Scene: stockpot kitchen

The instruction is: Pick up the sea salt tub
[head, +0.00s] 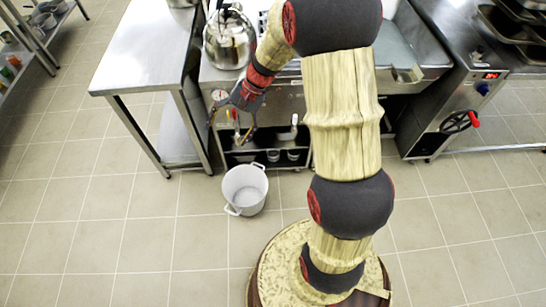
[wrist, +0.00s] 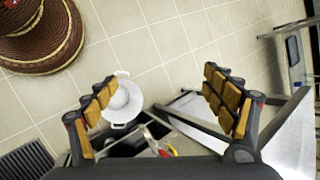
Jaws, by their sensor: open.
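I cannot pick out a sea salt tub with certainty. Small pale tubs (head: 273,155) stand on the low shelf under the cooker in the head view, too small to read any label. My gripper (head: 232,128) is open and empty, in front of the cooker and above that shelf. In the wrist view my gripper (wrist: 160,78) shows its two padded fingers wide apart with nothing between the tips. A white two-handled pot (head: 244,190) stands on the floor below and in front of the shelf. The same pot (wrist: 122,103) shows beside the left finger in the wrist view.
A steel table (head: 143,48) stands left of the cooker, its leg close to the shelf. A kettle (head: 229,42) sits on the cooker top. A steel oven unit (head: 450,100) with a red-handled wheel stands at right. The tiled floor (head: 100,230) at left is clear.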

